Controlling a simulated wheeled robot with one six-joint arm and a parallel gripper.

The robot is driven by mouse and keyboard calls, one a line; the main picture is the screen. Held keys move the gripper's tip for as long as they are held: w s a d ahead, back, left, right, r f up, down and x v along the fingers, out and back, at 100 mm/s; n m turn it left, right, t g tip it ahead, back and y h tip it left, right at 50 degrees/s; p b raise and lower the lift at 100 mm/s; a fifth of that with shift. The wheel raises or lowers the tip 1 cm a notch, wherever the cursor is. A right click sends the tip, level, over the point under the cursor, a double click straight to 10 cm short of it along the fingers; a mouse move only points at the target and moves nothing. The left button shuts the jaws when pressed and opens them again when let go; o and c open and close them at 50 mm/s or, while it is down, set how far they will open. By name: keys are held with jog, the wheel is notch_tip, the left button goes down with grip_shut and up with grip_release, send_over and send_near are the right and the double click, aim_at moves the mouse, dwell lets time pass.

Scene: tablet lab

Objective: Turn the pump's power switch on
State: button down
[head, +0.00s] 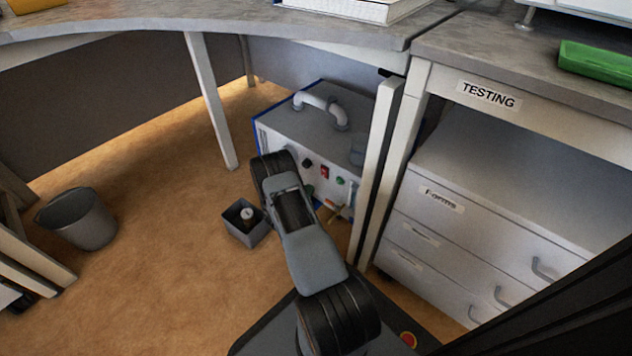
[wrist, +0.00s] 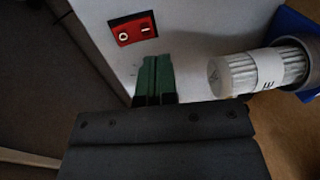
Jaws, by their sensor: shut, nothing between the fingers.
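The pump (head: 285,125), a grey box with blue edges and a curved pipe handle, stands on the floor under the desk. In the wrist view, a red rocker switch (wrist: 124,40) marked O and I sits in a dark frame on a pale panel. I cannot tell which side is pressed in. My gripper (wrist: 156,76) has green fingertips, shut and empty, just below and right of the switch in the picture, apart from it. In the head view my arm covers part of the pump's front, and the fingertips cannot be made out clearly.
A ribbed white cylinder (wrist: 240,75) juts out right of my fingertips. A small open box (head: 247,232) stands left of my arm and a grey bin (head: 85,220) farther left. A table leg (head: 378,165) and drawers (head: 465,225) stand close on the right.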

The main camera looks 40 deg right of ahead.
jog(key=a+f+p, duration=0.1)
jog(key=a, duration=0.6)
jog(key=shift+s+a+p, duration=0.2)
jog(key=shift+s+p, duration=0.2)
jog(key=s+a+r+m+g+y+p, duration=0.25)
jog(key=r+p, duration=0.65)
jog(key=r, duration=1)
jog(key=s+a+r+m+g+y+p, duration=0.1)
jog(key=a+r+g+y+p, duration=0.2)
jog(key=r+p, duration=1.05)
jog(key=s+a+r+t+y+p, duration=0.2)
jog(key=s+a+r+y+p, duration=0.1)
jog(key=r, duration=1.1)
jog(key=s+a+r+n+t+y+p, duration=0.1)
jog(key=s+a+r+t+y+p, duration=0.2)
jog(key=r, duration=1.1)
jog(key=s+a+r+n+t+y+p, duration=0.1)
jog(key=s+a+r+y+p, duration=0.4)
jog(key=a+r+p, duration=0.5)
jog(key=s+a+r+t, duration=0.1)
jog(key=s+a+r, duration=0.1)
jog(key=a+r, duration=0.2)
jog(key=shift+s+p, duration=0.15)
jog(key=shift+p, duration=0.2)
jog(key=shift+d, duration=0.1)
